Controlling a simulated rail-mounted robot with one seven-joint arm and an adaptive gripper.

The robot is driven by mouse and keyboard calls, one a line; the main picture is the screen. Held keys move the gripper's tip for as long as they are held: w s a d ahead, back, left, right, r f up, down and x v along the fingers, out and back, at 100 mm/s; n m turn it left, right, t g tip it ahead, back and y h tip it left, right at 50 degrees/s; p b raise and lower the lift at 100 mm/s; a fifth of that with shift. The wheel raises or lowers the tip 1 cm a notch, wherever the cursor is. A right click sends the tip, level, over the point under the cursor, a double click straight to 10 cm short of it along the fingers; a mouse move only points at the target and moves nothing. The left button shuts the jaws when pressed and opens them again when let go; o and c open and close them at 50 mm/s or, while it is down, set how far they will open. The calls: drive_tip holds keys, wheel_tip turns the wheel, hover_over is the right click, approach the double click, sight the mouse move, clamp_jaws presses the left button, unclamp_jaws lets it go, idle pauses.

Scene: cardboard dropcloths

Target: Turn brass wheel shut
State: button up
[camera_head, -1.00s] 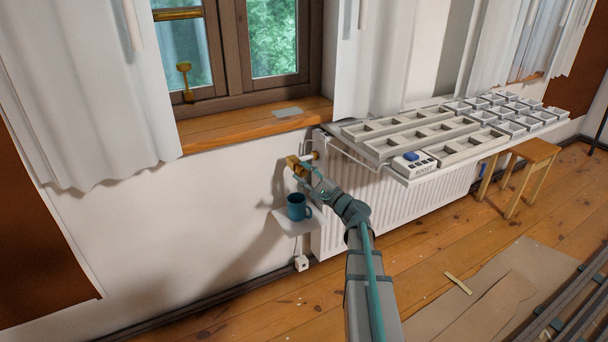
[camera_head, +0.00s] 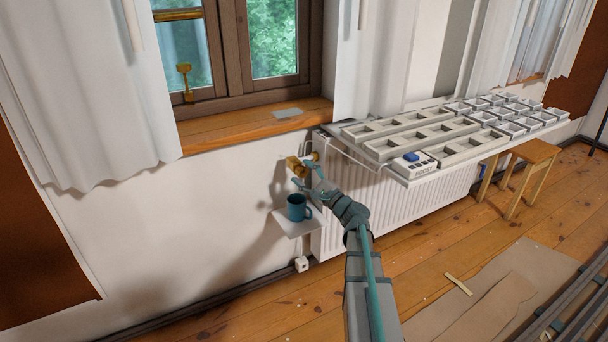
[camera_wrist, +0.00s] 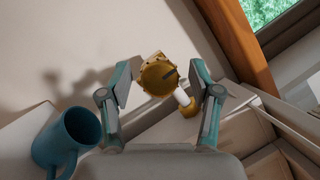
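The brass wheel (camera_wrist: 158,76) is a round, ridged knob with a dark mark on its face, on a valve at the radiator's left end. In the head view the wheel (camera_head: 296,167) stands out from the wall side. My gripper (camera_wrist: 160,84) is open, with one finger to each side of the wheel and a visible gap on both sides. The gripper also shows in the head view (camera_head: 303,175), at the wheel. Whether the fingertips reach past the wheel's face is hard to tell.
A blue mug (camera_head: 298,207) stands on a small white shelf (camera_head: 290,229) just below the gripper. The white radiator (camera_head: 345,222) and a shelf board with trays (camera_head: 425,140) lie to the right. The wooden windowsill (camera_head: 225,133) is above.

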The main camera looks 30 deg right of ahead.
drive_tip(key=shift+s, duration=0.1)
drive_tip(key=v, duration=1.2)
